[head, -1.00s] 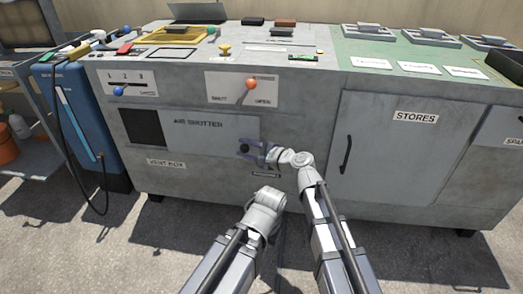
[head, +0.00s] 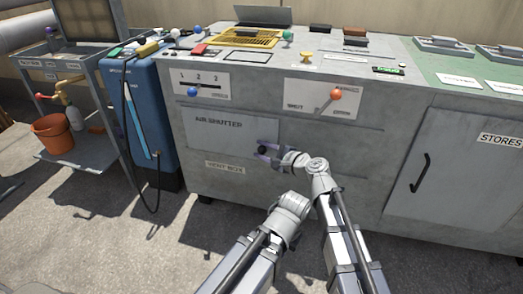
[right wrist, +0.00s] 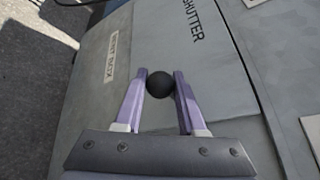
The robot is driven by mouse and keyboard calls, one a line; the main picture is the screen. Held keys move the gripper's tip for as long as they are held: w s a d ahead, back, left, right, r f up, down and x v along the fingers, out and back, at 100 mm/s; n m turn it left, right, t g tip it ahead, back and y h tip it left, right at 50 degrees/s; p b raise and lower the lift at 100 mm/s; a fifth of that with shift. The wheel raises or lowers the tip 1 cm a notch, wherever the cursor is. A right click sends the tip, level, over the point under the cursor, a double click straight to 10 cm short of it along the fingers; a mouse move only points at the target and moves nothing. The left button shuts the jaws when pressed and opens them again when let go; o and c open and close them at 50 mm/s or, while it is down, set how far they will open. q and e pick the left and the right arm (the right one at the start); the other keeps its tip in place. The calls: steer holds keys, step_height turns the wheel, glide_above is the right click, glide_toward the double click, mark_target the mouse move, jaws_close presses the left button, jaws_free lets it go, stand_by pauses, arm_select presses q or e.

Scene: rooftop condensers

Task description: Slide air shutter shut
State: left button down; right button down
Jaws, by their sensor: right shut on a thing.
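The air shutter (head: 228,135) is a grey sliding panel on the cabinet's front. No dark opening shows at its left side. Its black round knob (head: 262,151) is at the panel's right end. My right gripper (head: 266,151), with purple fingers, is shut on the knob. In the right wrist view the knob (right wrist: 160,84) sits between the two fingertips (right wrist: 161,78), and part of the shutter (right wrist: 188,50) lies beyond it. My left gripper does not show.
The grey cabinet (head: 325,185) carries a lever with an orange knob (head: 336,93) above the shutter and a slider with a blue knob (head: 193,91). A blue unit (head: 145,115) with a black hose stands at left. The stores door (head: 450,165) is at right.

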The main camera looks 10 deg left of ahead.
steer(key=shift+a, duration=0.3)
steer(key=c, duration=0.5)
jaws_free()
steer(key=p+v, duration=0.1)
steer(key=v, duration=0.7)
steer(key=shift+p, duration=0.35)
